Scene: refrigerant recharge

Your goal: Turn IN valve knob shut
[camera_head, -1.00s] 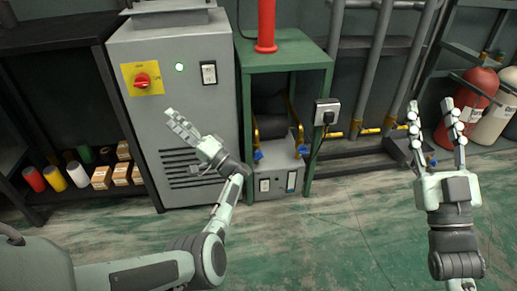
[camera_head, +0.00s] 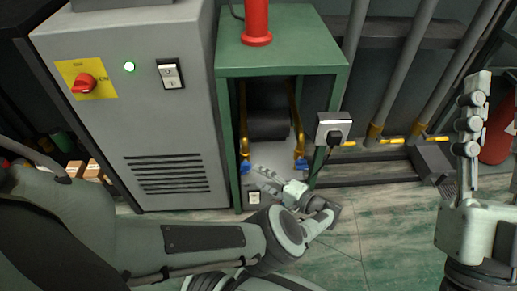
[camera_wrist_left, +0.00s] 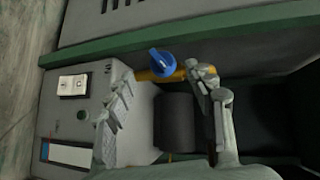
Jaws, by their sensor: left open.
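Two blue valve knobs sit on brass pipes at the front of a grey unit under the green stand: a left knob (camera_head: 245,166) and a right knob (camera_head: 301,164). I cannot read which is IN. My left gripper (camera_head: 264,180) is open and low in front of the unit, between the knobs and nearer the left one. In the left wrist view a blue knob (camera_wrist_left: 165,60) shows just beyond my open left fingertips (camera_wrist_left: 165,80), without visible contact. The other knob is hidden there.
The green stand (camera_head: 281,55) frames the unit, its legs close on both sides. A grey cabinet (camera_head: 145,110) with a red switch stands at left. A socket box (camera_head: 332,128) with a cable hangs by the right leg. Yellow-handled pipes lie further right.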

